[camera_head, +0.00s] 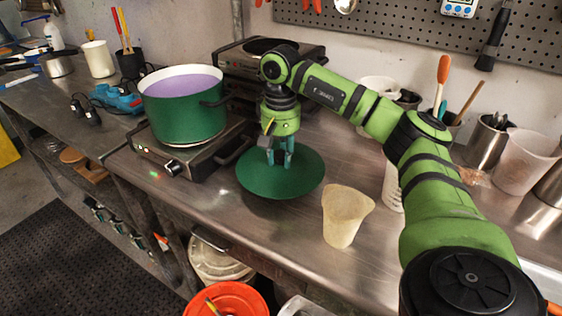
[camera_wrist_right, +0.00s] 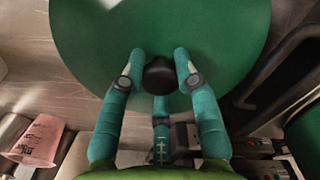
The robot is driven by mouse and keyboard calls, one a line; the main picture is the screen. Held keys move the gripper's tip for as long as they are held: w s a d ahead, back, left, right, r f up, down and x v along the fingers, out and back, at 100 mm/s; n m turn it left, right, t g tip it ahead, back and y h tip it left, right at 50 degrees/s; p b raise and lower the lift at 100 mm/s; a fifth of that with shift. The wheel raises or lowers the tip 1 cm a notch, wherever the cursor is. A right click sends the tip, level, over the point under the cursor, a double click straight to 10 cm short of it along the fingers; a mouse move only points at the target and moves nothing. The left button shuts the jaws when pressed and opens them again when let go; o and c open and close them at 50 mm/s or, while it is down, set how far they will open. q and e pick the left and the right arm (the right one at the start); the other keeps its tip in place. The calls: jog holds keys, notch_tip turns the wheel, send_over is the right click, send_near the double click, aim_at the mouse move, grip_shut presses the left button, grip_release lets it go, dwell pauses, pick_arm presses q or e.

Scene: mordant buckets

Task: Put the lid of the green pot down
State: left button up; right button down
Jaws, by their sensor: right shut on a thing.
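The green lid (camera_head: 303,180) is a wide round disc over the steel counter, right of the green pot. My right gripper (camera_head: 280,160) is above its middle. In the right wrist view, the fingers of my right gripper (camera_wrist_right: 158,70) are closed around the lid's black knob (camera_wrist_right: 159,77), with the lid (camera_wrist_right: 228,40) beyond. I cannot tell whether the lid touches the counter or hangs just over it. The green pot (camera_head: 184,122) stands uncovered on a hot plate (camera_head: 190,160), with purple liquid inside. My left gripper is not in view.
A cream beaker (camera_head: 345,215) stands close to the lid's right. The counter's front edge (camera_head: 220,215) runs just in front of the lid. A second hot plate (camera_head: 300,75) is behind. White and steel containers (camera_head: 525,160) stand at the right. An orange bucket (camera_head: 232,300) is below.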

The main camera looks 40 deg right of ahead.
aim_at(281, 164)
jog(key=shift+d+f, duration=0.1)
jog(key=shift+f, duration=0.15)
notch_tip(281, 164, down, 2)
jog(key=shift+f+p, duration=0.1)
jog(key=shift+p, duration=0.2)
jog(key=shift+f, duration=0.4)
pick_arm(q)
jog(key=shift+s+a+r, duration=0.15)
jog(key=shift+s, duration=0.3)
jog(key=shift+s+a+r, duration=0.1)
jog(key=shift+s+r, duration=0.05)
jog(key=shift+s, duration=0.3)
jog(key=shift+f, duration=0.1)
pick_arm(e)
jog(key=shift+f, duration=0.1)
jog(key=c, duration=0.9)
grip_release()
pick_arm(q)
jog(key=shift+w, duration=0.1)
